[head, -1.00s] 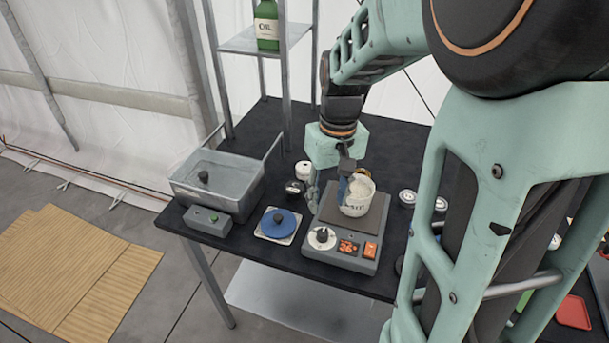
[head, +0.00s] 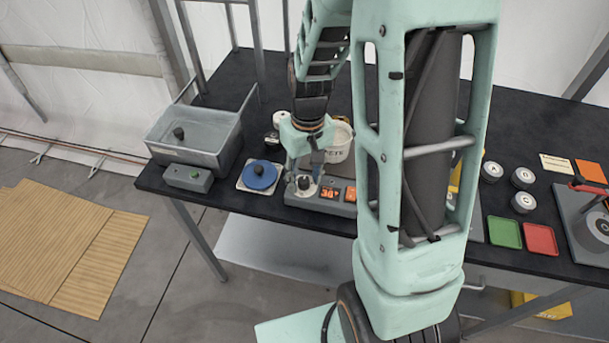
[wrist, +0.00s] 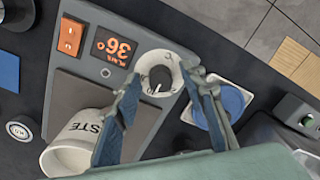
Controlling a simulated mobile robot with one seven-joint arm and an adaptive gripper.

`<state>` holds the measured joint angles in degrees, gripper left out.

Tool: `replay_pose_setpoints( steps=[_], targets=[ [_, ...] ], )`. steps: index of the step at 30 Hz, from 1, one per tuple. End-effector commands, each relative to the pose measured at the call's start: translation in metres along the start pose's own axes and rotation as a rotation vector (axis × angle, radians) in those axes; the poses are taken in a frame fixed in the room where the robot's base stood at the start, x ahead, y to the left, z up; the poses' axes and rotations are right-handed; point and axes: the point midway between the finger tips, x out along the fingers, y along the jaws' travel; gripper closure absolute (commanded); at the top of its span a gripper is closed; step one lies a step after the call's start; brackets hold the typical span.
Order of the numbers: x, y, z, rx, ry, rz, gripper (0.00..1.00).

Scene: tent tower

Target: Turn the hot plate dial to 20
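The hot plate (wrist: 85,95) is a grey box at the table's front edge. Its round white dial (wrist: 171,66) has a dark knob (wrist: 160,79) with a pale pointer mark. A white beaker (wrist: 75,147) with dark lettering stands on the plate. My gripper (head: 303,186) is over the dial in the head view. In the wrist view its two fingers (wrist: 165,98) are spread apart on either side of the knob, with nothing seen clamped between them. Whether they touch the knob is unclear.
A metal basin (head: 198,135) and a grey control box (head: 188,178) are further left. Green (head: 505,232) and red (head: 541,239) trays lie to the right.

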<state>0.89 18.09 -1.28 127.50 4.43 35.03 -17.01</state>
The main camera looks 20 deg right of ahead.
Motion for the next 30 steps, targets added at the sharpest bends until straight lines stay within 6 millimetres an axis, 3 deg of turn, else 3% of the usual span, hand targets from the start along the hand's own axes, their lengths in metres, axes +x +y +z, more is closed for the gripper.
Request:
replay_pose_setpoints(
  steps=[3,13,22,30],
  targets=[
    [-0.0002,0.0,0.0,0.0,0.0,0.0,0.63],
    [-0.0005,0.0001,-0.0001,0.0,0.0,0.0,0.99],
    [-0.0002,0.0003,-0.0004,-0.026,0.0,0.001,1.0],
    [0.0003,0.0009,-0.0008,-0.167,-0.005,0.001,1.0]
  ],
)
